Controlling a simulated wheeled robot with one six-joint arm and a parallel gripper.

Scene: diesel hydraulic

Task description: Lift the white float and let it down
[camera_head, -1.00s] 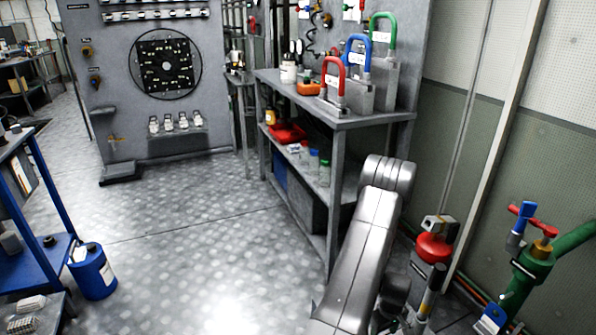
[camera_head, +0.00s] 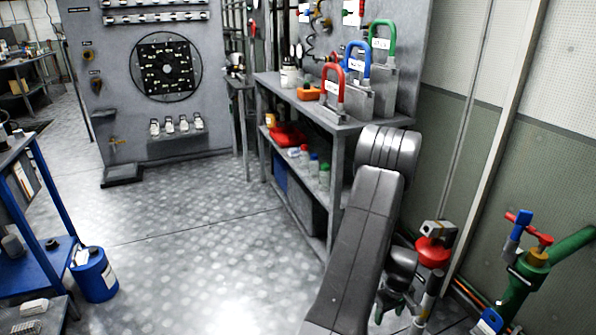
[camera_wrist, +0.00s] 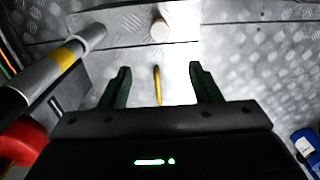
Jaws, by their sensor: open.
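In the wrist view a small white cylinder, which looks like the white float (camera_wrist: 160,28), is ahead of my gripper (camera_wrist: 159,67), almost centred between the finger lines and beyond the fingertips. My gripper is open with nothing held between its two dark green fingers. A thin yellow rod (camera_wrist: 157,86) shows between the fingers; whether it joins the float cannot be told. In the head view my arm hides most of the gripper, and only dark green finger parts show low down. I cannot make out the float there.
A red-topped fitting (camera_head: 433,250) stands right of my arm, with a green pipe (camera_head: 515,290) carrying red and blue handles farther right. A grey bench (camera_head: 345,125) holds coloured padlock-like shackles. A blue can (camera_head: 93,272) stands left. The middle floor is clear.

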